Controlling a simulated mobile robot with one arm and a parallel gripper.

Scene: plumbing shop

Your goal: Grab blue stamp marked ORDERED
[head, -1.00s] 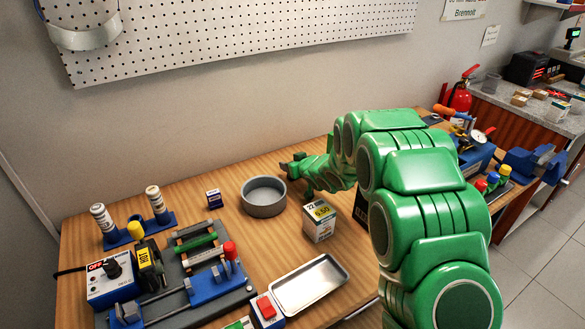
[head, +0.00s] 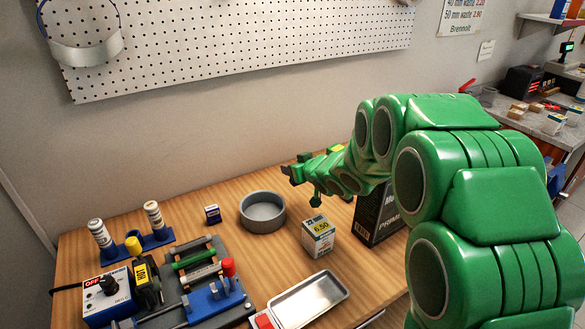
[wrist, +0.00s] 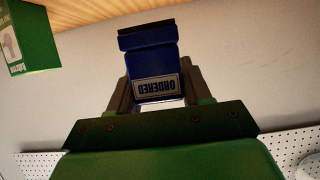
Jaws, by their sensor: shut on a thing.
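A blue stamp (wrist: 152,62) with a pale label reading ORDERED, upside down in the wrist view, sits between the two dark fingers of my gripper (wrist: 158,95). The fingers are shut on its sides. In the head view my gripper (head: 292,172) is raised above the back of the workbench, behind and above the round grey bowl. At its tip the stamp is too small and dark to make out clearly. The wrist view shows wall around the stamp.
A pegboard (head: 250,40) hangs behind. A green box (wrist: 28,40) shows in the wrist view.

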